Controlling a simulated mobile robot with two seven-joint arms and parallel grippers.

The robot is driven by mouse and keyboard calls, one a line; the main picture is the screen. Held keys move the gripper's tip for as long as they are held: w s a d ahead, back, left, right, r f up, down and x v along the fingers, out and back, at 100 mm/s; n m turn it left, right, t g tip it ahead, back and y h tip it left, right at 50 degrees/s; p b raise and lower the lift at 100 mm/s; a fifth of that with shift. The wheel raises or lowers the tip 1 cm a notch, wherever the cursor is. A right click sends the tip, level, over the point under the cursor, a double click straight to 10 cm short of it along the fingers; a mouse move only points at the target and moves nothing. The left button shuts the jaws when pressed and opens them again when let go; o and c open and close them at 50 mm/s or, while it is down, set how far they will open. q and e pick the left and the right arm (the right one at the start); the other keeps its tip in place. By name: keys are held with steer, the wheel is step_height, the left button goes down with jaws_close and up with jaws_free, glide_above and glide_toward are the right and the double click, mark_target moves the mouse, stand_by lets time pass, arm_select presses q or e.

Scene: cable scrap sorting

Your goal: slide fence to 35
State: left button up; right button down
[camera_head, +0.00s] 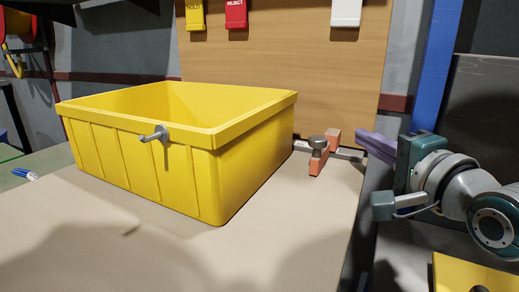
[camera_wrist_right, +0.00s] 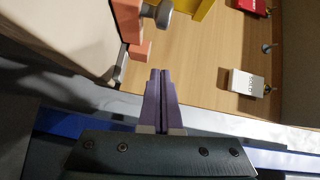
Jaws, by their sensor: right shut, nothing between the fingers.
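The fence is an orange block (camera_head: 318,160) with a grey knob (camera_head: 318,141) on top, on a metal rail (camera_head: 350,154) at the back right of the table. A second orange piece (camera_head: 333,138) stands just behind it. My right gripper (camera_head: 360,138) is to the right of the fence, its purple fingers shut and empty, pointing toward it. In the right wrist view the closed fingertips (camera_wrist_right: 160,72) lie below the orange fence (camera_wrist_right: 128,18) and its knob (camera_wrist_right: 161,12), apart from both. Scale marks cannot be read. My left gripper is out of view.
A large yellow bin (camera_head: 255,160) fills the table's left and middle, just left of the fence. A wooden board (camera_head: 300,65) with yellow, red (camera_head: 236,14) and white (camera_head: 346,12) tags stands behind. The table top (camera_head: 285,235) in front is clear.

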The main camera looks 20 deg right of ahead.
mark_target(314, 138)
steer(key=a, duration=0.1)
steer(key=w+a, duration=0.1)
steer(key=a, duration=0.1)
steer(key=shift+w+a+f, duration=0.2)
steer(key=shift+a+f, duration=0.1)
steer(key=shift+a, duration=0.05)
steer(key=w+a, duration=0.1)
steer(key=w, duration=0.1)
steer(key=w+a, duration=0.2)
steer(key=shift+a+b, duration=0.1)
steer(key=shift+b, duration=0.3)
steer(key=shift+r, duration=0.1)
